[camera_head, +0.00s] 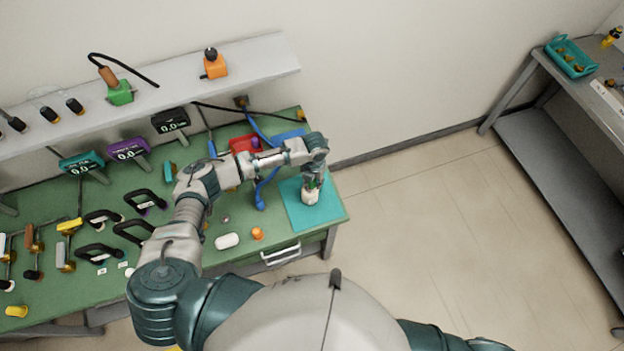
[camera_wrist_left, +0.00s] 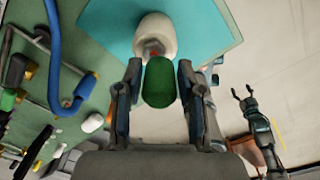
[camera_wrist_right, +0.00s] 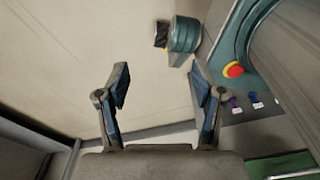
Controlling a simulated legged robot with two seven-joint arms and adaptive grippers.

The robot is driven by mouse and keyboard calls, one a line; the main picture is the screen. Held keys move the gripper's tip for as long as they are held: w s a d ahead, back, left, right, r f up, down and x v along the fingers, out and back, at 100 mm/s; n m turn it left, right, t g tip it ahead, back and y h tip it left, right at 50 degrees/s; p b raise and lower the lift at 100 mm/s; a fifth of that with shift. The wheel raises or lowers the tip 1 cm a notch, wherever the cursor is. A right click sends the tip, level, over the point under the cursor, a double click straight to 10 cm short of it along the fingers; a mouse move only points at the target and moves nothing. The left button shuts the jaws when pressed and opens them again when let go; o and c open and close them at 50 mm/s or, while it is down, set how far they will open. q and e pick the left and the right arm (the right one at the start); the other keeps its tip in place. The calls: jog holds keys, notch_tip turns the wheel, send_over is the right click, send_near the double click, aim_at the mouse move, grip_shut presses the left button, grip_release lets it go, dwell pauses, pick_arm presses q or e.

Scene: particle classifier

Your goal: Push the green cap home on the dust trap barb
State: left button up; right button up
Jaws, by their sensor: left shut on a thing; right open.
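The dust trap (camera_head: 310,197) is a small white body on a teal mat (camera_head: 299,213) at the bench's right end. In the left wrist view the white dust trap (camera_wrist_left: 155,33) has a reddish part (camera_wrist_left: 154,50) facing the green cap (camera_wrist_left: 159,82). My left gripper (camera_head: 314,181) is right above the trap, shut on the cap. The cap's end overlaps the reddish part in the picture; how far it sits on the barb is hidden. My right gripper (camera_wrist_right: 160,82) is open and empty, away from the bench; it also shows in the left wrist view (camera_wrist_left: 243,92).
A blue hose (camera_head: 261,190) lies left of the mat. A red tray (camera_head: 245,144) is behind my left arm. A white rounded piece (camera_head: 227,241) and an orange piece (camera_head: 257,234) lie near the front edge. The floor right of the bench is clear.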

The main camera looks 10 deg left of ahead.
pick_arm(q)
jog(key=shift+r, duration=0.1)
jog(key=shift+a, duration=0.1)
pick_arm(e)
jog(key=shift+d+r, duration=0.2)
jog(key=shift+d, duration=0.8)
pick_arm(q)
jog(key=shift+a+p, duration=0.25)
jog(key=shift+p, duration=0.05)
pick_arm(e)
jog(key=shift+a+r, duration=0.1)
jog(key=shift+a, duration=0.2)
jog(key=shift+a, duration=0.3)
pick_arm(q)
jog(key=shift+a, duration=0.15)
pick_arm(e)
jog(key=shift+d, duration=0.3)
pick_arm(q)
jog(key=shift+f+b, duration=0.65)
jog(key=shift+f, duration=0.85)
pick_arm(e)
jog(key=shift+a+f, duration=0.15)
jog(key=shift+f, duration=0.55)
